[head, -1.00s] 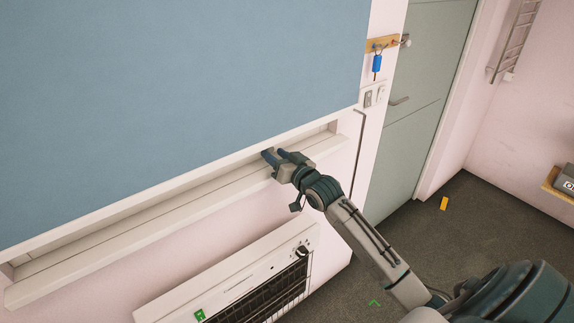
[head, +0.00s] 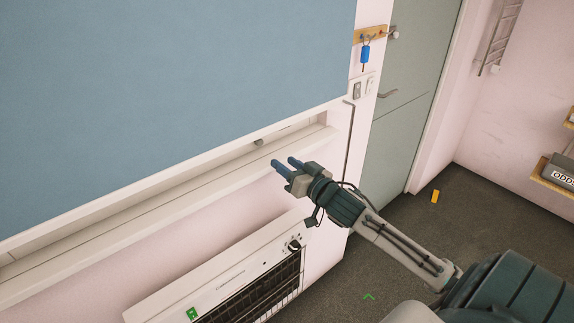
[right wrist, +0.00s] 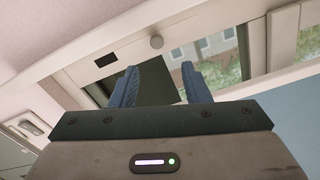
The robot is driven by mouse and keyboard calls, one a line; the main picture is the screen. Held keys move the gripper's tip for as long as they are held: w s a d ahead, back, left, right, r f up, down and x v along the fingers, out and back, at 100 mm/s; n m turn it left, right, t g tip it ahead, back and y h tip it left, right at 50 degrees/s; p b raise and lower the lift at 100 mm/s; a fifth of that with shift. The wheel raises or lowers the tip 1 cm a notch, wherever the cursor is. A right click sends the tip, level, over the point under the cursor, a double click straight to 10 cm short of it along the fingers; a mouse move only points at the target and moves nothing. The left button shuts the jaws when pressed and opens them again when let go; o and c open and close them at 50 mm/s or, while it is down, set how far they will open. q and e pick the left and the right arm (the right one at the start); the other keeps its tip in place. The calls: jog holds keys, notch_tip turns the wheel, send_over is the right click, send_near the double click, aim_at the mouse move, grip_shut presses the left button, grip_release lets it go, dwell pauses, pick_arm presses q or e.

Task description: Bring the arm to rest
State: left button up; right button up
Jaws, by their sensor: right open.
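My right gripper (head: 287,168) is open and empty in front of the window sill, below the lower edge of the blue blind (head: 170,90). In the right wrist view its two blue fingers (right wrist: 157,85) stand apart with nothing between them. A small round grey knob (head: 258,142) shows under the blind, left of and above the fingertips, apart from them. The knob also shows in the right wrist view (right wrist: 156,42). My left gripper is in neither view.
A white heater (head: 225,275) with a dark grille is on the wall below the sill (head: 150,215). A grey-green door (head: 415,85) and hooks with a blue key tag (head: 365,54) are at the right. A yellow item (head: 435,196) lies on the dark floor.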

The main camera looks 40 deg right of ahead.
jog(key=s+a+f+g+h, duration=0.35)
jog(key=s+f+g, duration=0.25)
jog(key=s+f, duration=0.75)
jog(key=s+a+f+n+g+y, duration=0.15)
jog(key=s+a+f+g, duration=0.25)
jog(key=s, duration=0.5)
jog(key=s+a+f+n+g, duration=0.2)
jog(key=s+a+f+g, duration=0.2)
jog(key=s, duration=0.5)
jog(key=d+f+g, duration=0.1)
jog(key=d+f, duration=0.1)
jog(key=f, duration=1.4)
jog(key=d+f+g, duration=0.1)
jog(key=d+f, duration=0.1)
jog(key=f, duration=1.4)
jog(key=s+f+b, duration=0.1)
jog(key=s+f, duration=1.7)
jog(key=shift+d+f+g, duration=0.35)
jog(key=shift+d+g, duration=0.05)
